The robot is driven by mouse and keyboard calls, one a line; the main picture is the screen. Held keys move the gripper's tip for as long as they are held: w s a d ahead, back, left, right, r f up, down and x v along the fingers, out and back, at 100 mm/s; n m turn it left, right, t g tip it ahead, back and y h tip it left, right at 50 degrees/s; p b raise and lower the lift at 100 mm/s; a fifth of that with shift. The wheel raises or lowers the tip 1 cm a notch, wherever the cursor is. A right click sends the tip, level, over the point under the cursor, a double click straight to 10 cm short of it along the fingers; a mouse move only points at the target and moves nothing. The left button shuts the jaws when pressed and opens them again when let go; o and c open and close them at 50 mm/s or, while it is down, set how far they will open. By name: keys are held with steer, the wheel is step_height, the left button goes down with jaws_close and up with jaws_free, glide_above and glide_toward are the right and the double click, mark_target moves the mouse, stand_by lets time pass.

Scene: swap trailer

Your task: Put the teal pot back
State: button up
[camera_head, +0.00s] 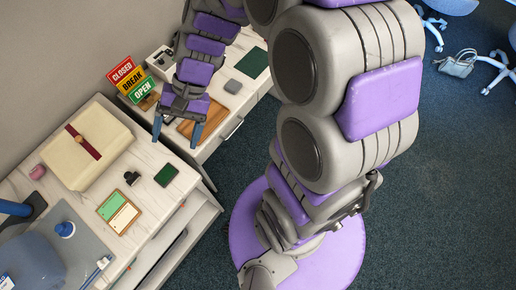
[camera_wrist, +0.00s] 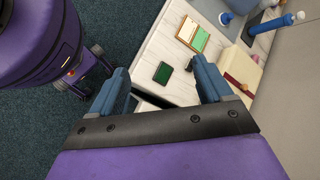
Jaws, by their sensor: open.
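My gripper (camera_head: 177,132) is open over the gap between two pale-topped desk units, near a wooden board. In the wrist view its two blue fingers (camera_wrist: 162,70) stand wide apart with nothing between them. I cannot make out a teal pot in either view. A small flat dark green item (camera_head: 166,175) lies on the near desk top, below and to the left of the wooden board. It also shows in the wrist view (camera_wrist: 162,73), beyond the fingers and not touched.
On the near desk (camera_head: 150,222) are a cream case (camera_head: 87,145), a notepad (camera_head: 119,211), a small black item (camera_head: 131,177) and a blue bin (camera_head: 33,262). Signs (camera_head: 132,80), a wooden board (camera_head: 203,122) and a dark green mat (camera_head: 253,64) are on the far desk.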

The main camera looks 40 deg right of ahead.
steer(key=s+d+r+n+h, duration=0.1)
steer(key=s+d+n+h, duration=0.1)
steer(key=s+d, duration=0.3)
steer(key=s+d+r+n+t+h, duration=0.1)
steer(key=s+d+n+h, duration=0.2)
steer(key=s, duration=0.7)
steer(key=d+h, duration=0.2)
steer(key=d, duration=0.1)
steer(key=shift+s+d+r+h, duration=0.3)
steer(key=shift+r, duration=0.05)
steer(key=shift+a, duration=0.1)
steer(key=shift+c, duration=0.2)
